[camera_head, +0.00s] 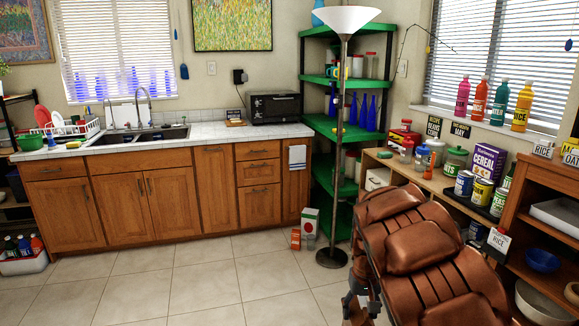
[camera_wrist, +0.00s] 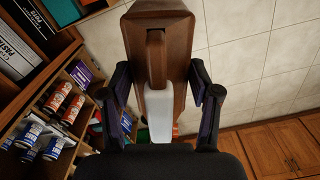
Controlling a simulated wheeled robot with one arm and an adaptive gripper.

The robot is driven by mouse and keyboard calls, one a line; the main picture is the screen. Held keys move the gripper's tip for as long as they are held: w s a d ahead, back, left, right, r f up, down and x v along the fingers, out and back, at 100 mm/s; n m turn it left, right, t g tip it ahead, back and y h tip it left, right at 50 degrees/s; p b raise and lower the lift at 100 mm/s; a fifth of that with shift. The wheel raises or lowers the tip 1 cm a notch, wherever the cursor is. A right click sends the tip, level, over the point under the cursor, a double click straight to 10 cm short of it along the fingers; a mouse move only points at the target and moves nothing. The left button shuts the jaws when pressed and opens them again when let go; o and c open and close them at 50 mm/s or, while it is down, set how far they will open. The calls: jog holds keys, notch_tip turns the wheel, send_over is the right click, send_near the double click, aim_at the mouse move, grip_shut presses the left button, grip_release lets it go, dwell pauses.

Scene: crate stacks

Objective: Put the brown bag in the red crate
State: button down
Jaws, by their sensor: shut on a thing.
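The brown bag (camera_head: 433,262) fills the lower right of the head view, close to the camera. It is leather-like with several padded pockets, and looks tilted. Dark parts of my gripper show at its lower left edge; its fingertips are hidden there. In the wrist view the brown bag (camera_wrist: 178,22) lies ahead of my gripper (camera_wrist: 160,88), with a strap-like brown piece down its middle. The two dark fingers are on either side of it, and my gripper is shut on it. A pale grey block shows below the strap. I see no red crate in either view.
A wooden shelf (camera_head: 511,218) with cans and boxes stands at the right, close to the bag. A floor lamp (camera_head: 332,258) and green corner shelf (camera_head: 333,126) stand behind. A wooden counter (camera_head: 150,207) runs along the back left. The tiled floor (camera_head: 150,290) before it is clear.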

aim_at(363, 298)
jog(key=shift+s+r+p, duration=0.15)
jog(key=shift+r+p, duration=0.6)
jog(key=shift+p, duration=0.15)
jog(key=shift+s+r+p, duration=0.15)
jog(key=shift+r+p, duration=0.55)
jog(key=shift+p, duration=0.15)
jog(key=shift+d, duration=0.1)
jog(key=shift+r, duration=0.1)
